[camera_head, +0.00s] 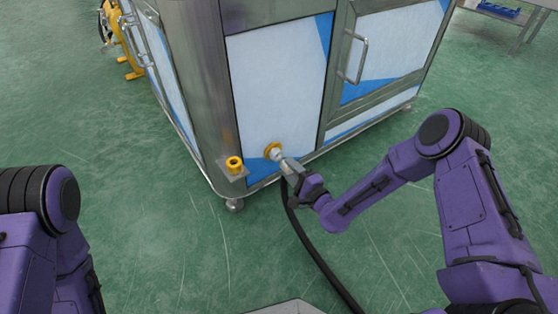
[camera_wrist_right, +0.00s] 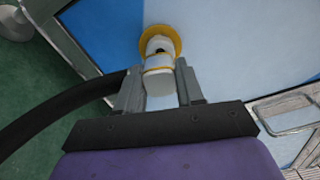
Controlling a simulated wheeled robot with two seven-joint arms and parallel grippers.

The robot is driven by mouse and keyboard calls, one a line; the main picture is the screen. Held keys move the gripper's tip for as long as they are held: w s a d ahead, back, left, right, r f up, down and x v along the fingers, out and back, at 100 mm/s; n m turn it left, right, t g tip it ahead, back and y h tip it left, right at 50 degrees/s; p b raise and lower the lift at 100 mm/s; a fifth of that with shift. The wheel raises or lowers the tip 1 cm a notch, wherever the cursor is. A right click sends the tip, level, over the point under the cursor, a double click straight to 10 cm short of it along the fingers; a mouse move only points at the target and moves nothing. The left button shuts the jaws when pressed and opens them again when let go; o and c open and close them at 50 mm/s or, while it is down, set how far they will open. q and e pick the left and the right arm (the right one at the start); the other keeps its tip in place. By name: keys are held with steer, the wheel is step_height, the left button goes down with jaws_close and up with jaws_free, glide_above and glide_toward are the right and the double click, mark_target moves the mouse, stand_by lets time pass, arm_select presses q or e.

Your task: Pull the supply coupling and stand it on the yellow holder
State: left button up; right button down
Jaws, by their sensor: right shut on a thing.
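The supply coupling (camera_wrist_right: 158,83) is a pale body with a black hose (camera_head: 309,241) hanging from it. It sits at the yellow-ringed port (camera_head: 273,151) on the cabinet's lower panel; I cannot tell whether it is still seated. My right gripper (camera_head: 291,168) is shut on the coupling, with one finger on each side in the right wrist view (camera_wrist_right: 160,90). The yellow holder (camera_head: 234,163) is a ring on a small metal bracket at the cabinet's corner, left of the port, and looks empty. My left arm shows at the left edge; its gripper is out of view.
The metal cabinet (camera_head: 212,90) has blue-and-white panels and a door handle (camera_head: 356,58) at upper right. The hose runs down to the bottom of the head view. Green floor (camera_head: 150,240) is clear in front. A table (camera_head: 510,15) stands far right.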

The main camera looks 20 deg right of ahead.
mark_target(291, 171)
steer(key=shift+p+v, duration=0.45)
steer(key=shift+v, duration=1.2)
steer(key=shift+r, duration=0.1)
